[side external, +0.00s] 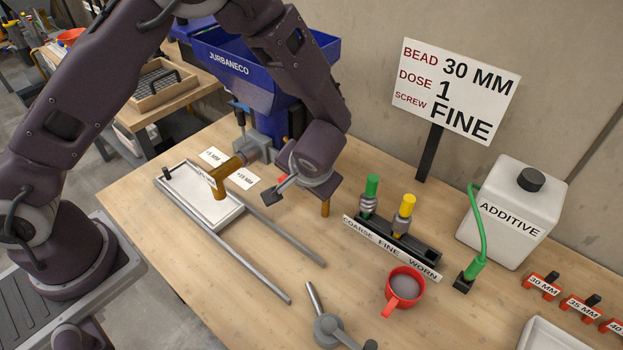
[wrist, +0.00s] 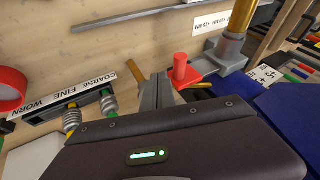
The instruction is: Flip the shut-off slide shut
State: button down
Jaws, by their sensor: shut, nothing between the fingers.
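The shut-off slide is a red flat piece with an upright red knob (wrist: 180,72) in the wrist view. It sticks out sideways from the grey collar (wrist: 230,46) at the brass nozzle pipe (wrist: 243,14). In the side view, a bit of red (side external: 283,158) shows beside the grey collar (side external: 262,145), mostly hidden by my wrist. The brass nozzle (side external: 219,184) points down over the tray. My gripper (wrist: 156,90) is shut and empty, its fingers just left of the red knob. In the side view my gripper (side external: 271,197) is above the table; contact with the knob cannot be told.
A blue hopper (side external: 225,60) stands behind the nozzle. A white tray with rails (side external: 292,240) lies below. Table between rails and rack is fairly clear.

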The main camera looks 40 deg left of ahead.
jog(key=shift+a+f, duration=0.25)
jog(key=shift+a, duration=0.85)
jog(key=shift+a, duration=0.1)
jog(key=a, duration=0.5)
jog(key=s+d+r, duration=0.3)
jog(key=d+r, duration=0.5)
jog(key=r, duration=0.1)
jog(key=shift+s+d, duration=0.25)
jog(key=shift+d, duration=0.1)
jog(key=shift+r, duration=0.1)
